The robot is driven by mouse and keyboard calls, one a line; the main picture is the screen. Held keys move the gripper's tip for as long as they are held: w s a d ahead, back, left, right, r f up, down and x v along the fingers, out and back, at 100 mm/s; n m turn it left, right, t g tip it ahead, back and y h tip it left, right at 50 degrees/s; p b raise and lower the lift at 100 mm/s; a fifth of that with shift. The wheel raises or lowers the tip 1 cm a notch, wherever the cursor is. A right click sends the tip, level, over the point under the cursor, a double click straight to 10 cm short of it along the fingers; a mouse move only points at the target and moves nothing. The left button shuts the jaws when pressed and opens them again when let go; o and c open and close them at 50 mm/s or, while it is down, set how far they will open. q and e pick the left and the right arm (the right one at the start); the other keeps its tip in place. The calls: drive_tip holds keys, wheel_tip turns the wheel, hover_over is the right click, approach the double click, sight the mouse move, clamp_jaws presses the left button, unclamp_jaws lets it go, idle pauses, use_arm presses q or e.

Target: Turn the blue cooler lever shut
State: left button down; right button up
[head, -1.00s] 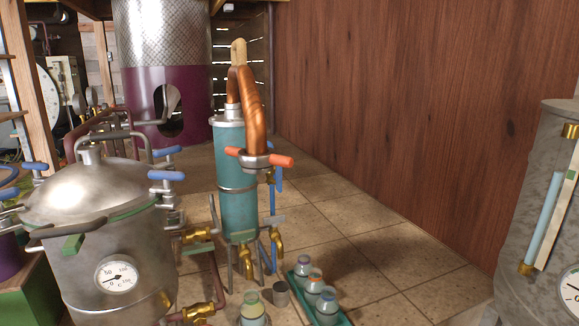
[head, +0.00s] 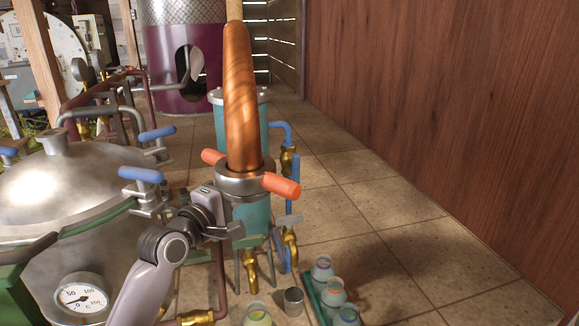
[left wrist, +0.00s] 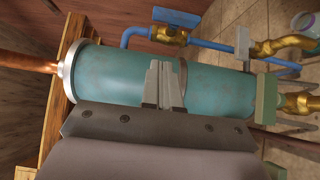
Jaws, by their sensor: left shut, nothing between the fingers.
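The teal cooler (head: 243,122) stands upright in the middle of the head view and lies sideways across the left wrist view (left wrist: 112,75). A blue pipe leaves its right side into a brass valve (head: 288,160). A long blue piece (head: 295,186), which looks like the cooler lever, hangs down beside the valve; in the left wrist view a blue length (left wrist: 212,52) runs along the cooler's far side. My left gripper (head: 238,230) is shut and empty in front of the cooler; its fingers (left wrist: 163,80) overlap the cooler in view. Whether they touch it is unclear. My right gripper is out of view.
A copper pipe with an orange-handled clamp (head: 282,185) rises over the cooler. A steel pot (head: 75,195) with blue handles stands at left. Jars (head: 333,291) in a green tray sit on the floor at front right. Tiled floor is clear toward the wooden wall (head: 430,110).

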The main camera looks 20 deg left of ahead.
use_arm(q)
drive_tip(key=w, duration=0.1)
approach(293, 163)
drive_tip(key=w+a, duration=0.2)
drive_tip(key=w, duration=0.1)
drive_tip(key=shift+w+d+p, duration=0.35)
drive_tip(key=shift+w+d, duration=0.25)
drive_tip(key=shift+d, duration=0.2)
drive_tip(key=shift+w+d+p, duration=0.35)
drive_tip(key=shift+w+d, duration=0.25)
drive_tip(key=shift+d, duration=0.25)
